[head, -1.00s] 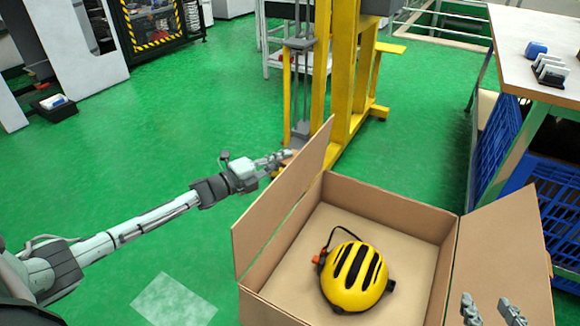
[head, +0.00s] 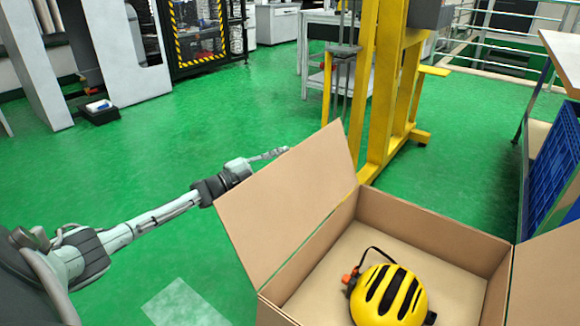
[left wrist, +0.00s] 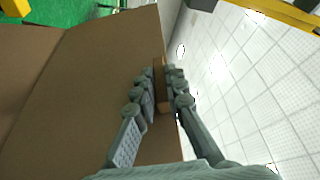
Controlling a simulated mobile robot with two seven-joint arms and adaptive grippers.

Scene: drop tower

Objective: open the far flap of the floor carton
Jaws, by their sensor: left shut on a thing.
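The open floor carton (head: 430,232) stands at the lower right of the head view. Its raised left-side flap (head: 290,200) leans outward to the left; it also fills much of the left wrist view (left wrist: 85,90). My left gripper (head: 272,154) is at the flap's upper edge, partly hidden behind it in the head view. In the left wrist view, its fingers (left wrist: 162,80) are shut on the flap, with the cardboard edge between them. My right gripper is not in view.
A yellow helmet (head: 388,295) with black vents lies inside the carton. Another flap (head: 548,285) rises on the carton's right. A yellow frame (head: 378,95) stands just behind the carton. A blue crate (head: 555,165) is at right.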

